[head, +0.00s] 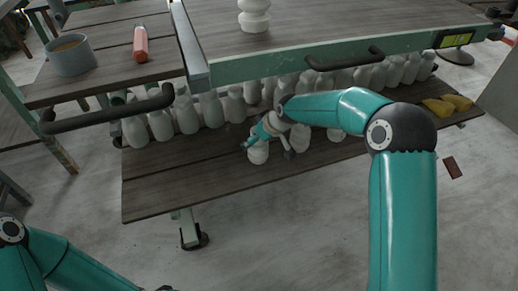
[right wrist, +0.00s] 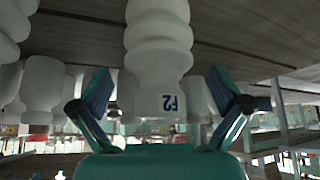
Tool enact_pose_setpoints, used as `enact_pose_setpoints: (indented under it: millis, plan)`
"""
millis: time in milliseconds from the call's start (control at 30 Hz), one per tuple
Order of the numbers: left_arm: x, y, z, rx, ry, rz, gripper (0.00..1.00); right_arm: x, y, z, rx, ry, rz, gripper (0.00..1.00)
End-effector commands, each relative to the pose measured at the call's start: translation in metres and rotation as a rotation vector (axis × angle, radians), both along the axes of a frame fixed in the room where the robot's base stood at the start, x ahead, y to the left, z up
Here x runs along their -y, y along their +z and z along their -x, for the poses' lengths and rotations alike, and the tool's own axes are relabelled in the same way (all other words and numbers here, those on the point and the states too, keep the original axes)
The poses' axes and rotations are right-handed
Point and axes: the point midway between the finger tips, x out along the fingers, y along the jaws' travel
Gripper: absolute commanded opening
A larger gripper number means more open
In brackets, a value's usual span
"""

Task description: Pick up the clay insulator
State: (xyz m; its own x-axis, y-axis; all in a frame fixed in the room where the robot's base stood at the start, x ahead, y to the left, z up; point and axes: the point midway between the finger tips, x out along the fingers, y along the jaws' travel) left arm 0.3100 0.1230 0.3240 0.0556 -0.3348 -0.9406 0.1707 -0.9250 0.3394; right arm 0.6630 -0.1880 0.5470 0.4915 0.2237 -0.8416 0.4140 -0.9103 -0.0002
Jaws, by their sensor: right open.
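A white ribbed clay insulator (right wrist: 158,45) with a white label carrying dark characters fills the middle of the right wrist view, which looks upside down. My right gripper (right wrist: 161,92) is open, with one finger on each side of this insulator and visible gaps to both. In the head view my right gripper (head: 268,140) is at the lower shelf, beside a white insulator (head: 258,155) that it partly hides. My left arm shows only at the lower left corner of the head view; its gripper is out of frame.
Several white bottle-like pieces (head: 187,115) line the back of the lower shelf (head: 185,178). Another white insulator (head: 254,15) stands on the table top (head: 340,30). Dark handles (head: 345,60) jut from the table edge. Yellow pieces (head: 447,105) lie at the shelf's right end. The front left shelf is clear.

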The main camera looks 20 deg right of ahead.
Motion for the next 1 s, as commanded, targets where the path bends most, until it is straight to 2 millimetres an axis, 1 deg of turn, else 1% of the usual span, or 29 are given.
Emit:
enact_pose_setpoints:
  millis: [33,133,233,433,467,500,567,600,667,700,767,1000]
  plan:
    - [0.0,-0.006,0.0,0.0,0.0,0.0,0.4,-0.001,-0.011,-0.005,-0.002,0.001,0.0,1.0]
    - [0.0,-0.009,0.0,0.0,0.0,0.0,0.4,-0.004,-0.019,-0.01,-0.002,0.001,0.001,1.0]
    - [0.0,-0.009,0.0,0.0,0.0,0.0,0.4,-0.005,-0.022,-0.013,0.0,0.001,0.0,1.0]
    - [0.0,-0.009,0.0,0.0,0.0,0.0,0.4,-0.006,-0.022,-0.013,0.0,0.001,0.0,1.0]
    - [0.0,-0.009,0.0,0.0,0.0,0.0,0.4,-0.006,-0.022,-0.013,0.0,0.001,0.0,0.97]
    - [0.0,-0.009,0.0,0.0,0.0,0.0,0.4,-0.006,-0.022,-0.013,0.0,0.001,0.0,0.9]
    - [0.0,-0.009,0.0,0.0,0.0,0.0,0.4,-0.006,-0.022,-0.013,0.0,0.001,0.0,0.8]
    - [0.0,-0.009,0.0,0.0,0.0,0.0,0.4,-0.006,-0.022,-0.013,0.0,0.001,0.0,0.73]
    - [0.0,-0.009,0.0,0.0,0.0,0.0,0.4,-0.006,-0.022,-0.013,0.0,0.001,0.0,0.63]
    - [0.0,-0.009,0.0,0.0,0.0,0.0,0.4,-0.006,-0.022,-0.013,0.0,0.001,0.0,0.57]
    - [0.0,-0.009,0.0,0.0,0.0,0.0,0.4,-0.006,-0.022,-0.013,0.0,0.001,0.0,0.47]
    - [0.0,-0.009,0.0,0.0,0.0,0.0,0.4,-0.006,-0.022,-0.013,0.0,0.001,0.0,0.07]
